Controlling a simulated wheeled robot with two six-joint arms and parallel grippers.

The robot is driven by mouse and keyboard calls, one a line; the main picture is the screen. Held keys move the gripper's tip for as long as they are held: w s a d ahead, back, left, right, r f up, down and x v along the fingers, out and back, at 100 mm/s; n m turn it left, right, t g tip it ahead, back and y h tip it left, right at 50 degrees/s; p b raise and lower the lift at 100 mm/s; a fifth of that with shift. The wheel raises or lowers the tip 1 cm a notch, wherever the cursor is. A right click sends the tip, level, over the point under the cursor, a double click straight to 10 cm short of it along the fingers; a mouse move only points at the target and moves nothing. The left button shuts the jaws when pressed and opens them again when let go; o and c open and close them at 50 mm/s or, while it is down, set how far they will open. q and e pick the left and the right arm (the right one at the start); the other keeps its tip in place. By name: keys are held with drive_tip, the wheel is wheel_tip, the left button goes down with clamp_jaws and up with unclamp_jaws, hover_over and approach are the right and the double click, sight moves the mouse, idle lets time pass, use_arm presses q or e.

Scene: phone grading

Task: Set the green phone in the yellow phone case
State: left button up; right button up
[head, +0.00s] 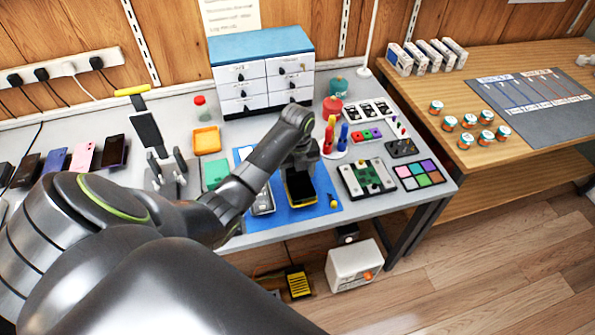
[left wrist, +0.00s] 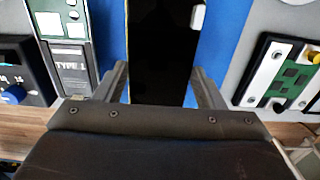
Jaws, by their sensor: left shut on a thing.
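My left gripper (head: 301,168) is over the blue mat (head: 325,183), pointing down. It is shut on a black-faced phone (left wrist: 162,50), whose sides lie between the two fingers in the left wrist view. In the head view, a yellow rim shows around the dark face of the yellow phone case (head: 300,202) below the fingers. I cannot tell how deep the phone sits in it, and the phone's green colour does not show. My right gripper is not in view.
A silver tray-like item (head: 263,203) lies left of the case. A green circuit board (head: 366,178) stands to the right, with a colour-swatch pad (head: 419,174) beyond. An orange-yellow tray (head: 206,140) and a green flat item (head: 215,172) are to the left. Drawers (head: 262,75) stand behind.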

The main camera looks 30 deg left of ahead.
use_arm(q)
drive_tip(key=shift+r+p, duration=0.1)
drive_tip(key=shift+p, duration=0.75)
idle(0.6)
drive_tip(key=shift+f, duration=0.35)
idle(0.7)
drive_tip(key=shift+p, duration=0.4)
drive_tip(key=shift+f, duration=0.1)
idle(0.4)
drive_tip(key=o, duration=1.2)
drive_tip(key=shift+c, duration=0.2)
drive_tip(key=shift+o, duration=0.4)
drive_tip(key=shift+o, duration=0.8)
drive_tip(key=shift+r+p, duration=0.6)
drive_tip(key=shift+p, duration=0.25)
